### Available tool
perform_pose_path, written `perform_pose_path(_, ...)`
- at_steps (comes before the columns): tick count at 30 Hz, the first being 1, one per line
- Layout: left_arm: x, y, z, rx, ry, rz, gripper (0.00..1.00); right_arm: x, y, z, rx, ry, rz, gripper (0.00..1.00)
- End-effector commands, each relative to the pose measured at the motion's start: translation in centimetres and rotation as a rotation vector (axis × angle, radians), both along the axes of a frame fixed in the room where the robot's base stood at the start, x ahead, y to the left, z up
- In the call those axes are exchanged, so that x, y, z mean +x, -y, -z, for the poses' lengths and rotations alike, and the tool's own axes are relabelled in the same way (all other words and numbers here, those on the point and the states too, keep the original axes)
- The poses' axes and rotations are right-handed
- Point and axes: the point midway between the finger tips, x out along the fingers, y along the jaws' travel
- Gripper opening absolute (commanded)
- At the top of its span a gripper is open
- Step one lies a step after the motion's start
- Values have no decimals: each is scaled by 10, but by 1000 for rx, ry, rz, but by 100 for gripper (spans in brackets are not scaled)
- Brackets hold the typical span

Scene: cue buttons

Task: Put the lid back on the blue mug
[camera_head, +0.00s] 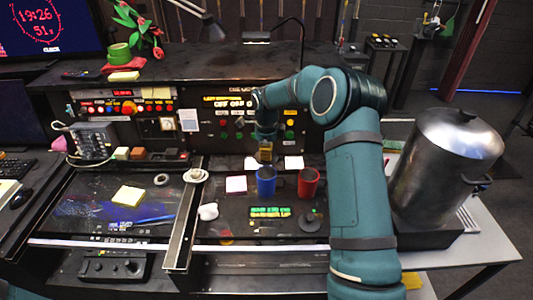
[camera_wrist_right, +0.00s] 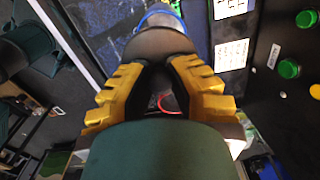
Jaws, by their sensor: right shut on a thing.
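The blue mug (camera_head: 266,183) stands upright on the dark worktop, and my right gripper (camera_head: 265,152) is just above it, pointing down. In the right wrist view, the yellow fingers of this gripper (camera_wrist_right: 163,78) are shut on a dark round piece that looks like the lid (camera_wrist_right: 160,45). Past its edge shows the blue rim of the mug (camera_wrist_right: 158,17). In the head view the lid is hardly visible, and I cannot tell whether it touches the rim. My left gripper is not in view.
A red mug (camera_head: 308,183) stands close right of the blue mug. A dark disc with a knob (camera_head: 311,222) lies in front of it. A control panel (camera_head: 230,117) rises behind; a large metal pot (camera_head: 443,165) stands right.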

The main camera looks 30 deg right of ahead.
Motion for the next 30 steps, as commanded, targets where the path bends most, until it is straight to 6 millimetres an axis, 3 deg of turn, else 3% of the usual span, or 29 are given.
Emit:
perform_pose_path(11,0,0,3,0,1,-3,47,2,2,11,-2,-1,3,0)
perform_pose_path(30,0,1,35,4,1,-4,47,2,1,62,-1,0,2,0)
